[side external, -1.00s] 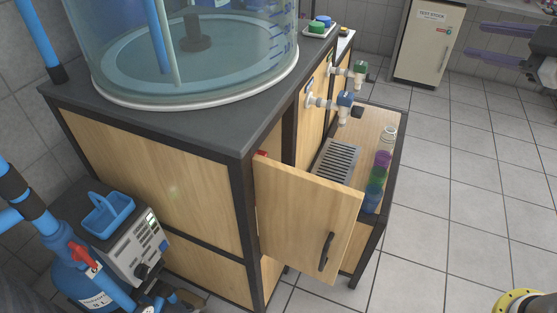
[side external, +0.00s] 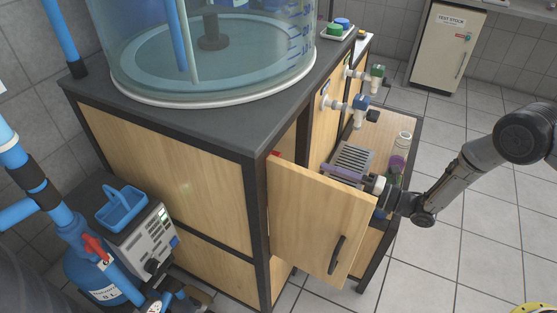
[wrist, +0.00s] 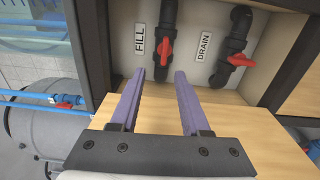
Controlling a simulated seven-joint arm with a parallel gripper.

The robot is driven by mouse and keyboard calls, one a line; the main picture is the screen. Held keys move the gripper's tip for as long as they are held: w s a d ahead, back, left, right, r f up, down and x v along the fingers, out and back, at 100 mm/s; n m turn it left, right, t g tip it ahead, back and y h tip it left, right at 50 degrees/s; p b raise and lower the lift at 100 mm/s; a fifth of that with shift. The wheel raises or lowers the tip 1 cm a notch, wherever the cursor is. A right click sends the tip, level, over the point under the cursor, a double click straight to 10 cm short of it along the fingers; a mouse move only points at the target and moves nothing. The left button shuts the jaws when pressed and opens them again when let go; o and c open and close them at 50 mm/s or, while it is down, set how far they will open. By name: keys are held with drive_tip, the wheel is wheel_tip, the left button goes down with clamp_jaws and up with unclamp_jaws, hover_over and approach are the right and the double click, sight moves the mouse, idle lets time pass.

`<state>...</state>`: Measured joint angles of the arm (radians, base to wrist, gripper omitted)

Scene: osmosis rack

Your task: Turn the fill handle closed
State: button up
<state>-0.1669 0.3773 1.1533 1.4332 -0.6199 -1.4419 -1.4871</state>
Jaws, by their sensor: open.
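The red fill handle (wrist: 166,48) sits on a black vertical pipe beside the FILL label (wrist: 139,39), inside the cabinet. It lies roughly along its pipe. My gripper (wrist: 160,73) has two purple fingers, open and apart with nothing between them. In the wrist view the fingertips point at the fill pipe, just below the handle in the picture; I cannot tell the exact gap. In the side view my gripper (side external: 345,174) is behind the top of the open cabinet door (side external: 318,215), by the grated tray. The handle is not clearly visible there.
A red drain handle (wrist: 241,60) lies across its pipe, right of the fill pipe by the DRAIN label (wrist: 204,46). The open wooden door stands close to my gripper. A grated tray (side external: 352,157) and bottles (side external: 398,158) are on the low shelf. Taps (side external: 360,103) protrude above.

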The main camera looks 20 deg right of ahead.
drive_tip(key=x, duration=1.3)
drive_tip(key=shift+a+f, duration=0.45)
drive_tip(key=shift+w, duration=0.1)
clamp_jaws()
